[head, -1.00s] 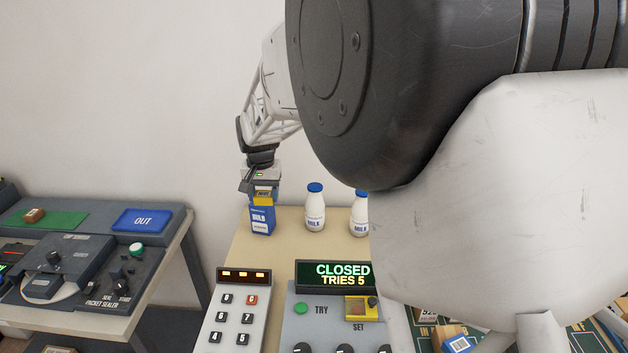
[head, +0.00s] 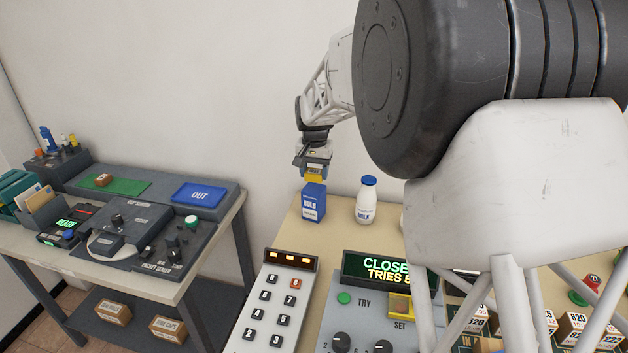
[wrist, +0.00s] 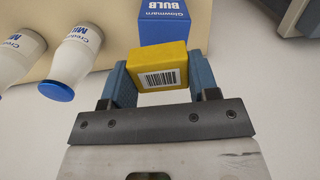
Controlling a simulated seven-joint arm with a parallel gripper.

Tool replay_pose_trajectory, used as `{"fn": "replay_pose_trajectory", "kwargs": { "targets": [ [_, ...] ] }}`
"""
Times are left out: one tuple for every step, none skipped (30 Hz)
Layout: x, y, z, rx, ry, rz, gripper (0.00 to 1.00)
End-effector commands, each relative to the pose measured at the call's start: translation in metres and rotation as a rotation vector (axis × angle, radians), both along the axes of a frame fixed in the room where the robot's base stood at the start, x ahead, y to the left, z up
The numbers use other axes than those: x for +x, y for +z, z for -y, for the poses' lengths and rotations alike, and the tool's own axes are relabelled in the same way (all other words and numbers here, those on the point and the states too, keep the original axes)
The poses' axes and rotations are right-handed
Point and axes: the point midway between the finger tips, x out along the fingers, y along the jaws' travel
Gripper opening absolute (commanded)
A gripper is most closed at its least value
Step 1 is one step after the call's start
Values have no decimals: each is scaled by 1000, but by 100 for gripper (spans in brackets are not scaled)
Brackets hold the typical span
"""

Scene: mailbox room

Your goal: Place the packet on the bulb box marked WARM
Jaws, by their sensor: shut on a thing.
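The yellow packet (head: 313,178) has a barcode label on one face, seen in the wrist view (wrist: 160,78). My gripper (head: 313,170) is shut on it, with one blue-grey finger on each side. The blue bulb box (head: 312,204) stands upright on the tan table, directly below the packet in the head view. Its front reads BULB; the small white strip beneath is too small to read, so I cannot tell whether it says WARM. The box also shows past the packet in the wrist view (wrist: 165,18). I cannot tell whether packet and box touch.
A milk bottle (head: 367,201) stands close right of the box; the wrist view shows two bottles. A keypad (head: 276,300) and a CLOSED / TRIES panel (head: 375,270) are nearer. A side bench (head: 225,225) with a packet sealer stands left.

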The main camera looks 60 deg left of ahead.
Motion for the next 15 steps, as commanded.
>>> {"fn": "replay_pose_trajectory", "kwargs": {
  "targets": [
    [0, 0, -1, 0, 0, 0, 31],
    [1, 0, -2, 0, 0, 0, 31],
    [1, -1, -3, 0, 0, 0, 31],
    [2, -1, -5, 0, 0, 0, 31],
    [3, -1, -7, 0, 0, 0, 31],
    [4, -1, -9, 0, 0, 0, 31],
    [4, -6, -8, -1, 0, 0, 31],
    [4, -11, -8, -1, 0, -1, 31],
    [3, -16, -8, -1, 0, -1, 31],
    [3, -19, -8, -1, 0, 0, 31],
    [3, -23, -8, -1, 0, 0, 31],
    [3, -27, -8, 0, 0, 0, 31],
    [3, -29, -8, 1, 0, 1, 31],
    [3, -31, -8, 1, 0, 1, 31],
    [4, -34, -8, 1, 0, 1, 31]
  ]
}}
